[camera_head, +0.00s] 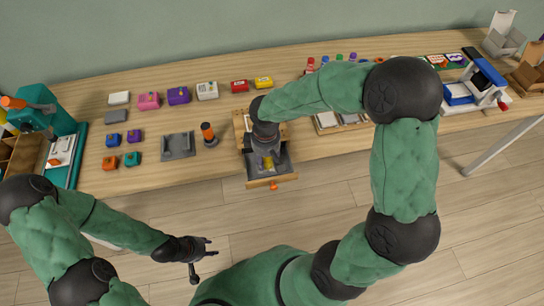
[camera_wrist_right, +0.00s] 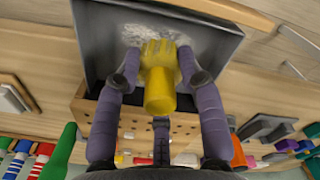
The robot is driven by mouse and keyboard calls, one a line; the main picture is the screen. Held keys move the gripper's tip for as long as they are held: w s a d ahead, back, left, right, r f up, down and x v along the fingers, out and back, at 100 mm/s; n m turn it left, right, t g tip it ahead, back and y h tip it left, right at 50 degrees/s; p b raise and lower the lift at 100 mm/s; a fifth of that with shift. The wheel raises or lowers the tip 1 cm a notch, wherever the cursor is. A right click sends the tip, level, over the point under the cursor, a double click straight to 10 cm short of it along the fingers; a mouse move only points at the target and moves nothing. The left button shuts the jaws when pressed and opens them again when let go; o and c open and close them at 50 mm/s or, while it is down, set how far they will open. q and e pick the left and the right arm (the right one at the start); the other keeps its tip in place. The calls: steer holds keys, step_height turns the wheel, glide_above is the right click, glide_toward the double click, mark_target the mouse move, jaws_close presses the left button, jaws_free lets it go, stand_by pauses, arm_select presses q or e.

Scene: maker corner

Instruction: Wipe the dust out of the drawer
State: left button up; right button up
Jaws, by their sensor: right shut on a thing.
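The drawer is pulled out of a small wooden unit (camera_head: 241,124) at the table's front edge; its wooden front (camera_head: 258,184) has an orange knob. Its dark grey inside shows in the right wrist view (camera_wrist_right: 98,45), with a patch of pale dust (camera_wrist_right: 200,35) on it. My right gripper (camera_wrist_right: 159,68) is shut on a yellow brush-like tool (camera_wrist_right: 160,92) with a round handle, held over the drawer at the dust; contact with the floor is unclear. My left gripper (camera_head: 202,259) is open and empty, off the table over the floor.
Small coloured boxes (camera_head: 178,95) stand left of the drawer. A grey stand (camera_head: 178,145) and an orange-topped tool (camera_head: 208,134) are close by. A teal machine (camera_head: 50,115) is at far left. A blue-and-white machine (camera_head: 475,85) is at right. The floor in front is clear.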

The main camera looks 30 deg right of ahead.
mark_target(283, 157)
steer(key=shift+w+a+f, duration=0.1)
steer(key=shift+w+a, duration=0.15)
steer(key=shift+a, duration=0.8)
steer(key=shift+w+a+f, duration=0.1)
steer(key=shift+w+a, duration=0.15)
steer(key=shift+a, duration=0.75)
steer(key=shift+r, duration=0.1)
steer(key=shift+d, duration=0.1)
steer(key=shift+s+d+p, duration=0.2)
steer(key=shift+d, duration=0.45)
steer(key=shift+s+d+p, duration=0.15)
steer(key=shift+d, duration=0.5)
steer(key=shift+s+d+f+p, duration=0.1)
steer(key=shift+s+d+p, duration=0.1)
steer(key=shift+d, duration=0.75)
steer(key=shift+s+d+f+p, duration=0.1)
steer(key=shift+s+d, duration=0.15)
steer(key=shift+d, duration=0.7)
steer(key=shift+s+d+p, duration=0.1)
steer(key=shift+s+d, duration=0.1)
steer(key=shift+d, duration=0.75)
steer(key=shift+s+d, duration=0.1)
steer(key=shift+d, duration=0.15)
steer(key=shift+d, duration=0.1)
